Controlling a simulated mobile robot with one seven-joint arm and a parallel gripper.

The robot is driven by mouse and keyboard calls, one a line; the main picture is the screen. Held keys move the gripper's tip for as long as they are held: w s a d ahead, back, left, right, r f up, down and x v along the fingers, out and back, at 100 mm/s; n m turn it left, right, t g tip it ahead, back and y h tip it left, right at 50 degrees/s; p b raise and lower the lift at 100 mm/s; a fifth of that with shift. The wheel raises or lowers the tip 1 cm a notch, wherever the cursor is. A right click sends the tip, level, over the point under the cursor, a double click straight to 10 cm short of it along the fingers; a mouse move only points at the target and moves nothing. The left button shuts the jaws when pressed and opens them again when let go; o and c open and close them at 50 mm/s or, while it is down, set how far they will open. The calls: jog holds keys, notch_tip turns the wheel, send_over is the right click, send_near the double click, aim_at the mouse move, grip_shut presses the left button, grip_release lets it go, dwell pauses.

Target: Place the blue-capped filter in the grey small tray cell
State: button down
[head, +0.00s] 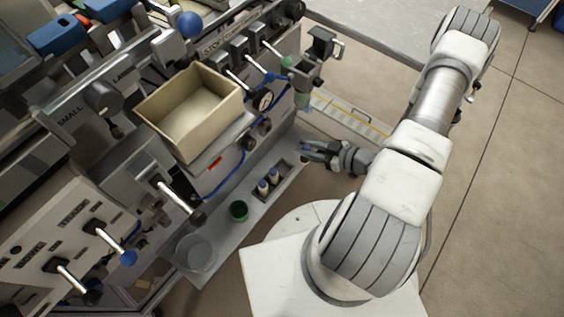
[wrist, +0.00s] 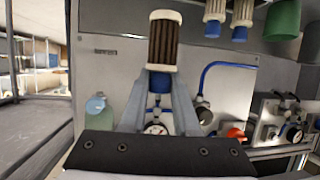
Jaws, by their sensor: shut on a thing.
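My gripper (head: 312,152) is shut on the blue-capped filter, right of the machine's lower shelf. In the wrist view the held filter (wrist: 164,42) shows a brown pleated body, a pale end and a blue cap (wrist: 160,81) between the fingers. In the head view only a bit of its blue (head: 306,147) shows; the fingers hide the rest. A small grey tray cell (head: 285,169) is set in the shelf, left of and below my gripper. Two pale filters (head: 263,187) with blue caps stand in it; its upper right end looks free. The held filter is apart from the cell.
A green cup (head: 238,211) and a clear beaker (head: 196,252) stand lower left on the shelf. A cream bin (head: 193,112), knobs and a blue hose (head: 226,183) are above the shelf. A pale green bottle (head: 305,100) is near the machine's right end.

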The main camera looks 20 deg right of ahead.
jog(key=shift+w+a+f+b, duration=0.5)
jog(key=shift+a+f, duration=0.55)
jog(key=shift+f, duration=0.3)
jog(key=shift+w+a+f+b, duration=0.35)
jog(key=shift+a+f+b, duration=0.15)
jog(key=shift+a+f, duration=0.7)
jog(key=shift+w+a+f+b, duration=0.5)
jog(key=shift+a+f, duration=0.4)
jog(key=shift+f, duration=0.6)
jog(key=shift+f, duration=0.1)
jog(key=c, duration=0.7)
grip_release()
jog(key=shift+o, duration=0.2)
